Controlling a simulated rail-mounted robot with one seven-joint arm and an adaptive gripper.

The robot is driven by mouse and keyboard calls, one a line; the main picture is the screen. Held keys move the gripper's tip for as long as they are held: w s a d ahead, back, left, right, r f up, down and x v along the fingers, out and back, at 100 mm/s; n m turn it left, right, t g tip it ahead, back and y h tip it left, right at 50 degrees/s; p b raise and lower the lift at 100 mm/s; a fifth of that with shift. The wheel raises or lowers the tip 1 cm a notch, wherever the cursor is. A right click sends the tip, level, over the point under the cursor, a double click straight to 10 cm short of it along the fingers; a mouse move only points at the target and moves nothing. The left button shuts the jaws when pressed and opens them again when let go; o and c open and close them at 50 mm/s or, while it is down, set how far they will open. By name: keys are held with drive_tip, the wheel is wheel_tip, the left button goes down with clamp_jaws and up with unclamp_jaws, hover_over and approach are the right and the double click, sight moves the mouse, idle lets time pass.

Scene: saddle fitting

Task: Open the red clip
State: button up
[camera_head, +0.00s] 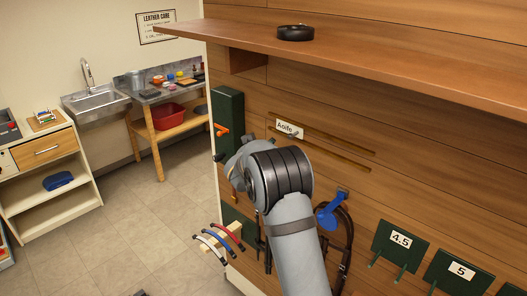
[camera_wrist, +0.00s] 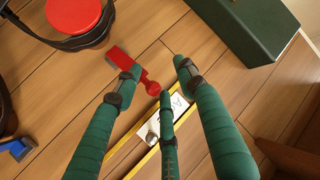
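The red clip (camera_wrist: 118,58) shows in the wrist view, against the wooden wall, with a flat part at upper left and a rounded knob (camera_wrist: 152,88) at its lower right end. My gripper (camera_wrist: 158,80) has green-wrapped fingers with dark bands. The fingers are spread apart around the knob end, and one finger covers part of the clip. Whether any finger touches the clip cannot be told. In the head view my own arm reaches to the wall and hides the gripper and the red clip.
A blue clip (camera_head: 328,212) and black straps (camera_head: 346,240) hang right of my arm. A wooden shelf (camera_head: 380,50) juts out above. A name card (camera_head: 289,129) and a green box (camera_head: 229,115) are on the wall. A red disc (camera_wrist: 74,14) is at the wrist view's upper left.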

drive_tip(key=shift+w+d+r+h, duration=0.15)
drive_tip(key=shift+d+r, duration=0.1)
drive_tip(key=shift+d, duration=0.25)
drive_tip(key=shift+w+d+r+h, duration=0.1)
drive_tip(key=shift+d+r+h, duration=0.1)
drive_tip(key=shift+d, duration=0.3)
drive_tip(key=a+f+v, duration=0.1)
drive_tip(key=v, duration=1.1)
drive_tip(key=shift+s+a, duration=0.2)
drive_tip(key=shift+s, duration=0.15)
drive_tip(key=x, duration=1)
drive_tip(key=shift+w+d, duration=0.2)
drive_tip(key=shift+d, duration=0.2)
